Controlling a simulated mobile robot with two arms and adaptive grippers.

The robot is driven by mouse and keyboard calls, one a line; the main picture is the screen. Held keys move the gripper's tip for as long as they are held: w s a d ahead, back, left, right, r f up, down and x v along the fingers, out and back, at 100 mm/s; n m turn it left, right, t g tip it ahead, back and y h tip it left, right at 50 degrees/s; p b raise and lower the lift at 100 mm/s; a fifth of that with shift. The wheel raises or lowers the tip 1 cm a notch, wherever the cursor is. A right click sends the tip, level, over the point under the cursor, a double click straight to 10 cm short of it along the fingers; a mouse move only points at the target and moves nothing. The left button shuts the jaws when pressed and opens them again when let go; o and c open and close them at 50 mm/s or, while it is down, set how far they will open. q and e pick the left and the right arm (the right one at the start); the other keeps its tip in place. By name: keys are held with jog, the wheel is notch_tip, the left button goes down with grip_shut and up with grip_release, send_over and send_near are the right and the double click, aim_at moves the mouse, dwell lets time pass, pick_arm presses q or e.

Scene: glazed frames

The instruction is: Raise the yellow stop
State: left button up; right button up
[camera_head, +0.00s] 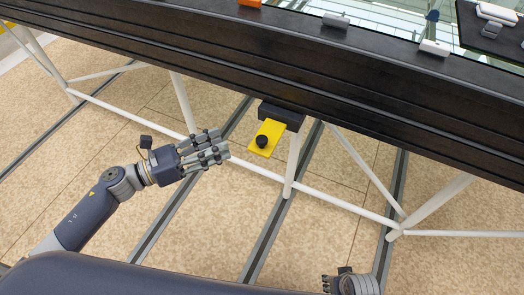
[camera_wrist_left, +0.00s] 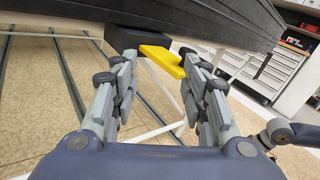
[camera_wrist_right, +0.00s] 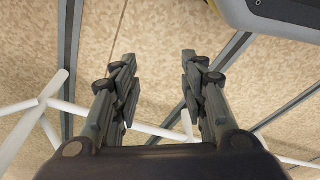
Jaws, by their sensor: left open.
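The yellow stop (camera_head: 265,140) is a flat yellow plate with a black knob. It sticks out from a black block (camera_head: 282,116) under the dark beam. In the left wrist view the yellow stop (camera_wrist_left: 163,58) shows ahead, between and beyond the fingertips. My left gripper (camera_head: 222,151) is open and empty, a short way left of the stop and apart from it; it also shows in the left wrist view (camera_wrist_left: 165,68). My right gripper (camera_wrist_right: 158,75) is open and empty, facing the floor and white struts. In the head view only a part of it shows at the bottom right.
The long dark beam (camera_head: 200,60) runs across above the stop. White frame struts (camera_head: 292,160) stand behind and below it.

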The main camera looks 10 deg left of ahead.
aim_at(262, 138)
pick_arm(q)
jog(key=d+m, duration=0.1)
jog(key=d, duration=0.2)
jog(key=w+d+r+m+g, duration=0.1)
jog(key=d, duration=0.2)
jog(key=w+d+m+g+h+p, duration=0.1)
jog(key=d+m, duration=0.1)
jog(key=d, duration=0.2)
jog(key=shift+d+r, duration=0.1)
jog(key=shift+r, duration=0.3)
jog(key=shift+w+d+f, duration=0.1)
jog(key=shift+w+d, duration=0.15)
jog(key=shift+d, duration=0.35)
pick_arm(e)
jog(key=shift+s+a+f, duration=0.1)
jog(key=shift+s+f, duration=0.15)
jog(key=shift+f, duration=0.35)
jog(key=shift+s+d+f, duration=0.1)
jog(key=shift+s+f, duration=0.15)
jog(key=shift+f, duration=0.35)
jog(key=shift+s+a+f, duration=0.1)
jog(key=shift+s+f, duration=0.15)
jog(key=shift+f, duration=0.35)
pick_arm(q)
grip_shut()
